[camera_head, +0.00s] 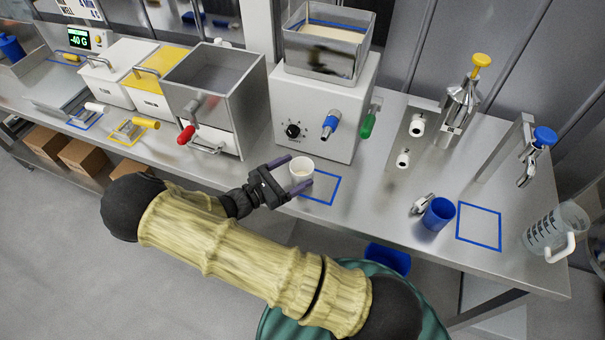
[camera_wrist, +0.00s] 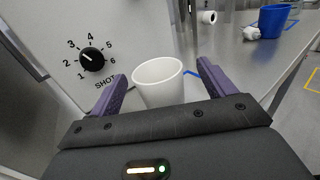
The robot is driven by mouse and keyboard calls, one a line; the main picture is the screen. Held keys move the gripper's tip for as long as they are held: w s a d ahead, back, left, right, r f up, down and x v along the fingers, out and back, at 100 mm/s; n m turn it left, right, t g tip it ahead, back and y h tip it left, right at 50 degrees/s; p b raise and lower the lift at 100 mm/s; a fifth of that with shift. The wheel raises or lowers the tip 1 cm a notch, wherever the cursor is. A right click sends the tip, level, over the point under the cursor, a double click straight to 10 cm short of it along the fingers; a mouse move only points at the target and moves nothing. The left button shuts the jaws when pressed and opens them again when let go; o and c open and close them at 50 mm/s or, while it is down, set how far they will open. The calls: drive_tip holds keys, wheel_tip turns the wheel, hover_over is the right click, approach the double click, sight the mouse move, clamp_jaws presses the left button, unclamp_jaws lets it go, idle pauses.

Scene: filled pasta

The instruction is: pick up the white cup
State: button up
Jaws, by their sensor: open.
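The white cup (camera_head: 301,169) stands upright on the steel counter, at the left edge of a blue tape square, in front of the white machine with a dial. In the wrist view the cup (camera_wrist: 158,82) is between the two purple fingers, with its open rim visible. My gripper (camera_head: 290,174) is open around the cup, with one finger on each side. In the wrist view a gap shows between the cup and the right finger; the left finger is close to the cup, and I cannot tell whether it touches. The cup's lower part is hidden by my gripper in the wrist view.
The white machine (camera_head: 313,113) stands right behind the cup, with a blue nozzle (camera_head: 330,125) and a green handle (camera_head: 368,122). A blue cup (camera_head: 438,213) and a measuring jug (camera_head: 556,230) stand to the right. A steel box (camera_head: 215,88) stands left. The counter between is clear.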

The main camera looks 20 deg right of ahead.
sight(310, 162)
drive_tip(key=p+x, duration=0.2)
drive_tip(key=x, duration=0.3)
drive_tip(key=shift+w+d+f, duration=0.1)
drive_tip(key=shift+w+f, duration=0.05)
drive_tip(key=shift+w, duration=0.15)
drive_tip(key=c, duration=1.1)
drive_tip(key=shift+c, duration=0.2)
drive_tip(key=shift+s+r+b, duration=0.2)
drive_tip(key=shift+r+b, duration=0.1)
drive_tip(key=shift+b, duration=0.1)
wheel_tip(310, 162, up, 6)
drive_tip(key=b, duration=0.1)
drive_tip(key=s+a+b, duration=0.3)
drive_tip(key=s+a, duration=0.9)
drive_tip(key=s, duration=0.4)
drive_tip(key=shift+r+b, duration=0.2)
drive_tip(key=shift+b, duration=0.1)
